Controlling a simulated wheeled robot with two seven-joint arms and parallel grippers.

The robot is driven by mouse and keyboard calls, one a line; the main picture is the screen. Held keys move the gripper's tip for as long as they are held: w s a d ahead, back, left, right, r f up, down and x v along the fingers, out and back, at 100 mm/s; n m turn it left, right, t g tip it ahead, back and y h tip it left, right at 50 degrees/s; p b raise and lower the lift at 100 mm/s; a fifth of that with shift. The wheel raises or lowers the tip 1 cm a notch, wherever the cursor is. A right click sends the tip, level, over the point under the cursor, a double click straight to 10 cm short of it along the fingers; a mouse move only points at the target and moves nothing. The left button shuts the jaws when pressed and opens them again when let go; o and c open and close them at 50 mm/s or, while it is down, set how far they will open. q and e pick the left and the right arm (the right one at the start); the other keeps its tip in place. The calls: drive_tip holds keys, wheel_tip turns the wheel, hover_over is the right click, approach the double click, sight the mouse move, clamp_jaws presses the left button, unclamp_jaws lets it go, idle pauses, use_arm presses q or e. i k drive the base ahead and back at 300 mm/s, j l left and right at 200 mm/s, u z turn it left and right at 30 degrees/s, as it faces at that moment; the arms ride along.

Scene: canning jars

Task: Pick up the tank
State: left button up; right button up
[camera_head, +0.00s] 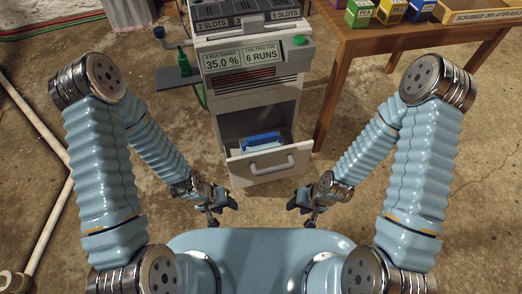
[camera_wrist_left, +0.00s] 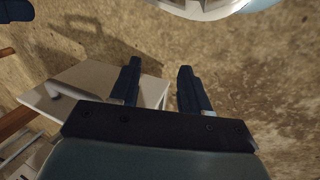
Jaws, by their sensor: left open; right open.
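The tank is most likely the pale blue-white container with a blue handle (camera_head: 262,140) in the pulled-out drawer (camera_head: 270,164) at the bottom of the grey machine (camera_head: 252,95). The drawer front hides its lower part. My left gripper (camera_head: 222,206) is open and empty, in front of the drawer and to its left. My right gripper (camera_head: 304,207) is in front and to the right; it looks empty. In the left wrist view, the left gripper's two fingers (camera_wrist_left: 158,88) are apart with nothing between them, and a pale panel (camera_wrist_left: 88,85) lies beyond them.
A wooden table (camera_head: 360,42) with several coloured boxes stands at the right. A small dark side shelf (camera_head: 178,78) holds a green bottle (camera_head: 184,61) left of the machine. White pipes (camera_head: 48,220) lie on the floor at the left. The floor before the drawer is clear.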

sight(266, 141)
drive_tip(key=k+l+u, duration=0.1)
drive_tip(key=l+u, duration=0.25)
drive_tip(key=l, duration=0.25)
drive_tip(key=i+l, duration=0.5)
drive_tip(key=l, duration=0.25)
drive_tip(key=i+l, duration=0.25)
drive_tip(key=l+u, duration=0.05)
drive_tip(key=l, duration=0.05)
